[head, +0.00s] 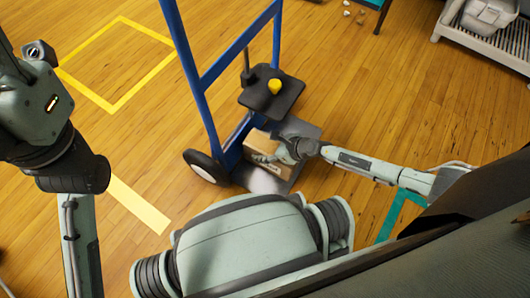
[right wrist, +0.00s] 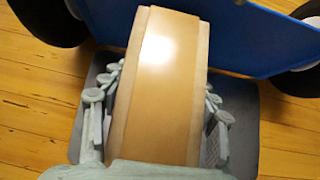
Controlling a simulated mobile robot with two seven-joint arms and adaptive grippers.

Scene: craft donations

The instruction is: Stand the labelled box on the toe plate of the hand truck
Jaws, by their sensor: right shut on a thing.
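The blue hand truck (head: 197,95) stands upright in the middle of the head view, with a black wheel (head: 205,167) at its lower left. Its dark grey toe plate (head: 302,128) lies low at the floor; it also shows on both sides of the box in the right wrist view (right wrist: 243,125). The brown cardboard box (head: 258,140) is over the plate, close to the blue frame. My right gripper (head: 281,153) is shut on the box, with fingers along both sides in the right wrist view (right wrist: 160,110). I cannot tell whether the box's underside touches the plate. No label is readable. My left gripper is out of view.
Yellow tape (head: 104,108) marks a square on the wooden floor at left. A grey rack (head: 490,45) stands at upper right. Floor between is mostly clear.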

